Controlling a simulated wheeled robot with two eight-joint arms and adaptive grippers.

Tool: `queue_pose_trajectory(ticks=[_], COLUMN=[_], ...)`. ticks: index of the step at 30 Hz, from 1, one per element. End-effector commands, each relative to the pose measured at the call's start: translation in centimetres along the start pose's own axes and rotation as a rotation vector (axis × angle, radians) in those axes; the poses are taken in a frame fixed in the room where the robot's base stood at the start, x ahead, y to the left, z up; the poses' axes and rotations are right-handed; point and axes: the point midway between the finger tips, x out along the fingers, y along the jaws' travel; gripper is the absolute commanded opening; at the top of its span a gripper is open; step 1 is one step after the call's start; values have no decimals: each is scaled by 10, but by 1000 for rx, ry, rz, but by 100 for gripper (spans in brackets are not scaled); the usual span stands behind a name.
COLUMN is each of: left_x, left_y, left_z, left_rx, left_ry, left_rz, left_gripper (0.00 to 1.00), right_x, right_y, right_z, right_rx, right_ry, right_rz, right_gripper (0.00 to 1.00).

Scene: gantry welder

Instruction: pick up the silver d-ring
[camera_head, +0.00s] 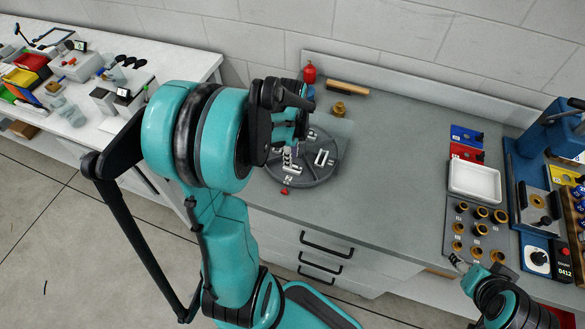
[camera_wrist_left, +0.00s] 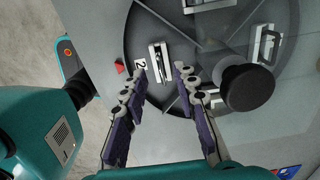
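A silver metal ring-like part (camera_wrist_left: 157,62), probably the d-ring, sits in the compartment by the label "2" of a round dark divided tray (camera_head: 275,172). The tray also fills much of the left wrist view (camera_wrist_left: 140,20). My left gripper (camera_wrist_left: 160,82) is open and empty, its fingertips on either side of the near end of this part; whether they touch it I cannot tell. In the head view the left gripper (camera_head: 290,153) hangs over the tray and hides part of it. My right gripper (camera_head: 457,262) is at the lower right, far from the tray.
Other silver parts (camera_head: 325,158) lie in other compartments. A round black knob (camera_wrist_left: 247,87) stands close right of the left fingers. A red marker (camera_head: 284,191) is at the tray's front. A brass piece (camera_head: 339,109) stands behind. The bench right of the tray is clear.

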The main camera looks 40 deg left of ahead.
Motion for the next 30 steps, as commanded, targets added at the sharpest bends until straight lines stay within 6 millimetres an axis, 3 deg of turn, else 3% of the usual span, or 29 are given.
queue_pose_trajectory(ticks=[1, 4, 12, 13, 16, 30], left_x=[12, 22, 24, 24, 24, 20], left_y=[-1, -1, 0, 0, 0, 0], left_z=[-1, 0, -1, -1, -1, -1], left_rx=[0, -1, -1, -1, -1, -1], left_ry=[0, 0, 0, 0, 0, 0], left_rz=[0, -1, -1, -1, -1, -1], left_gripper=[29, 29, 29, 27, 0, 0], right_x=[6, 8, 8, 8, 8, 6], right_y=[0, 0, 0, 0, 0, 0], right_z=[4, 6, 6, 6, 6, 4], right_rx=[0, 0, 0, 0, 0, 0], right_ry=[0, 0, 0, 0, 0, 0], right_rz=[0, 0, 0, 0, 0, 0], right_gripper=[58, 58, 58, 58, 58, 58])
